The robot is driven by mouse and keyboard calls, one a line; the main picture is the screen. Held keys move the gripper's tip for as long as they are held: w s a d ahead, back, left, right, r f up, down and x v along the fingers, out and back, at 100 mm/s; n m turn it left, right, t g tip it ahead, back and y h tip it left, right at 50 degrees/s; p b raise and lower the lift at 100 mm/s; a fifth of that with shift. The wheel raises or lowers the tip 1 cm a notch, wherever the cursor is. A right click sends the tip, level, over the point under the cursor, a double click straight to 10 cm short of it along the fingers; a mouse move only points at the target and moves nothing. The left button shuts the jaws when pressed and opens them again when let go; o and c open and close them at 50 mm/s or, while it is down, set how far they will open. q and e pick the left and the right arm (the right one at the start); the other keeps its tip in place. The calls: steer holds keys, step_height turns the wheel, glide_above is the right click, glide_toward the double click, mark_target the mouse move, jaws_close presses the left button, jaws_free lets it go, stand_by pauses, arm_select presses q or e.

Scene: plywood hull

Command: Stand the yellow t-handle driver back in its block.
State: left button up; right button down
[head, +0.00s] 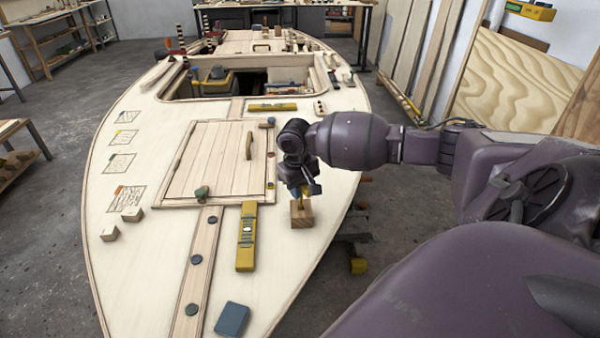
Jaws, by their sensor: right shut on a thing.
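My right gripper (305,188) points down over a small wooden block (301,215) on the right side of the hull deck. It is shut on the yellow t-handle driver (301,200), of which a small yellow part shows between the fingers and the block. The driver looks upright above the block. I cannot tell whether its tip is inside the block, because the gripper and the small size hide this. My left gripper is not in view.
A yellow level (247,237) lies left of the block, and a blue-grey pad (232,320) lies nearer the bow. A hatch panel (215,160) with a wooden handle is to the left. An open cockpit (240,84) lies beyond.

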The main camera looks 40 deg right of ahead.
steer(key=shift+f, duration=0.45)
steer(key=c, duration=0.9)
jaws_free()
steer(key=shift+o, duration=0.2)
steer(key=shift+r, duration=0.1)
steer(key=shift+r, duration=0.2)
steer(key=r, duration=0.6)
steer(key=r+p, duration=0.1)
steer(key=r, duration=0.2)
steer(key=shift+w+a, duration=0.1)
steer(key=shift+a, duration=0.25)
steer(key=shift+r, duration=0.65)
